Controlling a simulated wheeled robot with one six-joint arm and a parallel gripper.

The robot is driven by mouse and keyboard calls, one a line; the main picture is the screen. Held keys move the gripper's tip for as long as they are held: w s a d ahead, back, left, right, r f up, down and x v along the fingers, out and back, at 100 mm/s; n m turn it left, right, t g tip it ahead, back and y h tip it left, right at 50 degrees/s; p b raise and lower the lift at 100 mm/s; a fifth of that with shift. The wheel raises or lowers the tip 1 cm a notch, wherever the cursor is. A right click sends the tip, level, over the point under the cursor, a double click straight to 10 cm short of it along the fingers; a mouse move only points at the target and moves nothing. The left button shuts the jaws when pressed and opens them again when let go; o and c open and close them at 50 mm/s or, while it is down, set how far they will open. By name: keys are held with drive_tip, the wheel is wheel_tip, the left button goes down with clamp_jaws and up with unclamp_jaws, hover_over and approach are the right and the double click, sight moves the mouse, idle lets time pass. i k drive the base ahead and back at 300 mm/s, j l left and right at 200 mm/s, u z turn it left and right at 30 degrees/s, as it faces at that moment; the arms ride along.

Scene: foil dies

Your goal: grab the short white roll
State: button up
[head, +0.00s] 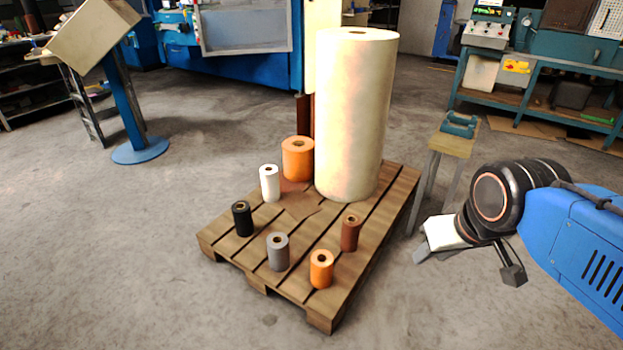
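The short white roll (270,184) stands upright on the wooden pallet (318,310), near its left edge. My gripper (421,246) is off the right side of the pallet, well apart from the white roll. Its finger parts show small and at an angle, so I cannot tell whether it is open or shut. I see nothing held in it.
A tall cream roll (354,115) stands at the pallet's back. A wide orange roll (297,160) is behind the white roll, a black roll (242,219) in front. Grey (278,253), small orange (321,270) and brown (350,234) rolls stand nearer. A stool (452,145) stands right.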

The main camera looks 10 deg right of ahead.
sight(270, 178)
drive_tip(key=i+j+z, duration=0.25)
drive_tip(key=j+z, duration=0.25)
drive_tip(key=j, duration=0.2)
drive_tip(key=i+j+z, duration=0.25)
drive_tip(key=j+z, duration=0.25)
drive_tip(key=j, duration=0.25)
drive_tip(key=j+z, duration=0.35)
drive_tip(key=j, duration=3.8)
